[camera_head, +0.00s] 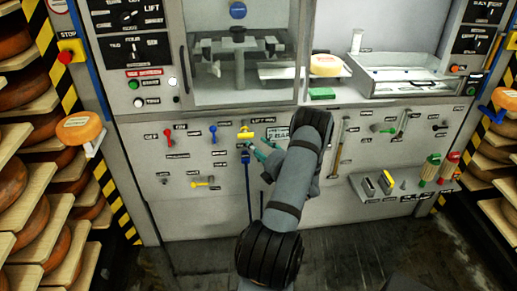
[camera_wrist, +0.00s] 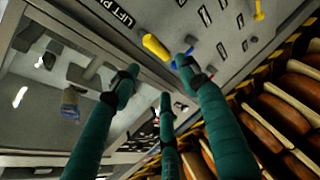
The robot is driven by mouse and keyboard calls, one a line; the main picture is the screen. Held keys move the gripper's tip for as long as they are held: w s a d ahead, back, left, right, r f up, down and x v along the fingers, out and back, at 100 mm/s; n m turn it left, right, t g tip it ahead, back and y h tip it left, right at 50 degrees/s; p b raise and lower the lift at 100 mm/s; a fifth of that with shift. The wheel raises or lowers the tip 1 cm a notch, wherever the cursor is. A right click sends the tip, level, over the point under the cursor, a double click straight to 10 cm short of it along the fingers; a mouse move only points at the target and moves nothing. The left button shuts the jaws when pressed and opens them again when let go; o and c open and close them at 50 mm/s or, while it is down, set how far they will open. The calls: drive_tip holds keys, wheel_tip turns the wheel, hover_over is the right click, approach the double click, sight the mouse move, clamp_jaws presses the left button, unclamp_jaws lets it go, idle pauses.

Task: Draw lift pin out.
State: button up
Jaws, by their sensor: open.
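The lift pin (camera_head: 245,133) has a yellow handle and sits in the front panel under the "LIFT PIN" label. In the wrist view the yellow pin (camera_wrist: 155,46) sticks out from the panel, beyond and between the spread teal fingers. My gripper (camera_head: 262,155) is just below and right of the pin in the head view. In the wrist view my gripper (camera_wrist: 156,78) is open, with nothing between its fingers. One fingertip looks close to the pin and a blue part beside it; I cannot tell whether they touch.
A blue part (camera_head: 245,158) with a hanging cord is below the pin. Red (camera_head: 168,134) and blue (camera_head: 213,130) levers are to its left, and a yellow lever (camera_head: 201,184) is lower down. Cheese racks (camera_head: 40,190) flank the machine. The floor in front is clear.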

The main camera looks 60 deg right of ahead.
sight(249, 135)
drive_tip(key=shift+o, duration=0.2)
wheel_tip(249, 135, down, 4)
drive_tip(key=b, duration=0.6)
wheel_tip(249, 135, up, 6)
drive_tip(key=w+d+n+b, duration=0.2)
drive_tip(key=b, duration=0.3)
drive_tip(key=w+d+f, duration=0.1)
drive_tip(key=w, duration=0.1)
drive_tip(key=w+d+f+m+p, duration=0.1)
drive_tip(key=w+d, duration=0.1)
drive_tip(key=w, duration=0.1)
drive_tip(key=w+d+f+m, duration=0.1)
drive_tip(key=w+d+f, duration=0.1)
drive_tip(key=w, duration=0.1)
drive_tip(key=shift+w+p, duration=0.1)
drive_tip(key=shift+p, duration=0.25)
drive_tip(key=shift+c, duration=1.2)
clamp_jaws()
